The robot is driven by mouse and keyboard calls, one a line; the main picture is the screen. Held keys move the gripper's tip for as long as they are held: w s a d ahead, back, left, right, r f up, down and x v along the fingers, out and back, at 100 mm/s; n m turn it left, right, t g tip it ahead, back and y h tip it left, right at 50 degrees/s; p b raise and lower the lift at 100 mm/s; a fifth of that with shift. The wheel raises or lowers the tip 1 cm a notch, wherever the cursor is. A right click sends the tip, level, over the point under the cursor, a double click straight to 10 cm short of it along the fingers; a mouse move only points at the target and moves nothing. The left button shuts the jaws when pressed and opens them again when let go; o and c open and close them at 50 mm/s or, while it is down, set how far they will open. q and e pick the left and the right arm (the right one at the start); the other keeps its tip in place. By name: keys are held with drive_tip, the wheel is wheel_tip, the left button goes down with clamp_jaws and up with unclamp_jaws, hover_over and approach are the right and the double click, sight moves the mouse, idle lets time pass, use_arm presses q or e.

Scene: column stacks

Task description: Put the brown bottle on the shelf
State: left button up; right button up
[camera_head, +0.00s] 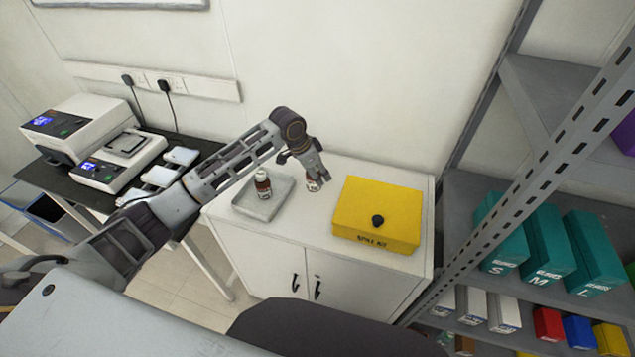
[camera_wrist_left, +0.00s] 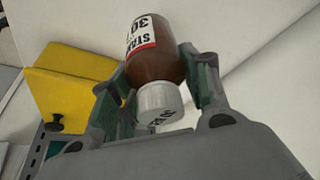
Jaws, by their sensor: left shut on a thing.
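My left gripper (camera_head: 318,177) is shut on a brown bottle (camera_head: 313,186) with a white cap and a white label, above or on the white cabinet top, between the tray and the yellow box. I cannot tell whether it touches the top. In the left wrist view, the brown bottle (camera_wrist_left: 160,66) sits between both fingers, its white cap toward the camera. A second brown bottle (camera_head: 263,187) with a white cap stands upright in a grey tray (camera_head: 270,210). The grey metal shelf (camera_head: 455,210) stands at the right. My right gripper is not in view.
A yellow box (camera_head: 378,205) with a black knob sits on the white cabinet (camera_head: 345,275), right of my gripper. Teal boxes (camera_head: 548,250) marked S, M and L fill part of the shelf. A slotted upright (camera_head: 530,160) crosses before it. Lab devices (camera_head: 105,160) stand at left.

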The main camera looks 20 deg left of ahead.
use_arm(q)
drive_tip(key=shift+f, duration=2.45)
drive_tip(key=shift+f, duration=0.15)
drive_tip(key=o, duration=1.1)
drive_tip(key=v, duration=1.2)
drive_tip(key=shift+o, duration=0.6)
